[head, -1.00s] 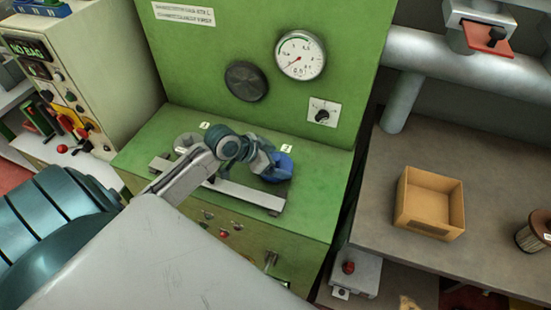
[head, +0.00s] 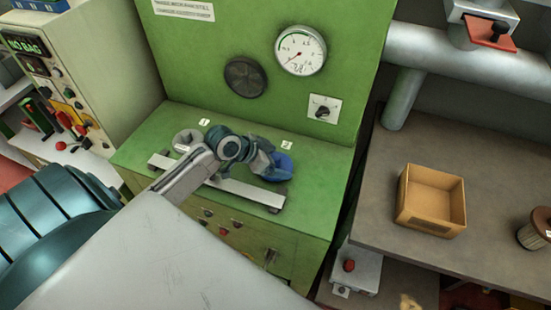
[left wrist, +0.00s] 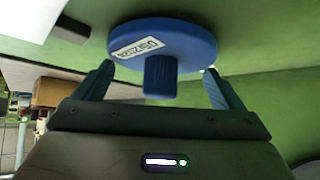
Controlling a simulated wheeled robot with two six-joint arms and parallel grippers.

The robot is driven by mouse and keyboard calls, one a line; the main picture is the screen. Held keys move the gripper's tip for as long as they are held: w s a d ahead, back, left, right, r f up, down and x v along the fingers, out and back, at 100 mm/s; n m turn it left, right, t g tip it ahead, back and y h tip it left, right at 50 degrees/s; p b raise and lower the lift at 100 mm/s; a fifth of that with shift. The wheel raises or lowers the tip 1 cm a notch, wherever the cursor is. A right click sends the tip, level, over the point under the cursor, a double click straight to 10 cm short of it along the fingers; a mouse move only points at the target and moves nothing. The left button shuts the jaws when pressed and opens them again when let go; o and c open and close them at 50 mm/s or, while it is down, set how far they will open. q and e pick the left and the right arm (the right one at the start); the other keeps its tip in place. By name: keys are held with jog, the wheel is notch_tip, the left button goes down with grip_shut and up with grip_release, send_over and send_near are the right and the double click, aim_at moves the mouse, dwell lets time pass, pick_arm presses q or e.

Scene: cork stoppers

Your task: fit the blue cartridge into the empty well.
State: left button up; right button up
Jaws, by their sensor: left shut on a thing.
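The blue cartridge (head: 284,166) is a round disc on the right part of the green machine's deck, just in front of the label "2". In the left wrist view the cartridge (left wrist: 195,42) shows a white printed label and a ribbed central knob. My left gripper (head: 268,160) is shut on it, with a finger at either side of the disc (left wrist: 160,85). The well is not visible; the cartridge and gripper cover that part of the deck. I cannot tell whether the cartridge is seated or just above the deck. My right gripper is not in view.
A grey round piece (head: 187,139) sits by label "1" on the deck. A pale metal bar (head: 235,190) runs along the deck's front. The green panel with a gauge (head: 300,51) rises behind. An open cardboard box (head: 431,222) stands on the grey bench at right.

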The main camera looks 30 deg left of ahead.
pick_arm(q)
jog(key=shift+f, duration=0.4)
jog(key=o, duration=1.2)
jog(key=shift+o, duration=0.2)
jog(key=shift+r, duration=0.1)
jog(key=shift+s+a+r+b, duration=0.3)
jog(key=shift+s, duration=0.05)
jog(key=v, duration=0.6)
jog(key=shift+v, duration=1.85)
jog(key=shift+d, duration=0.15)
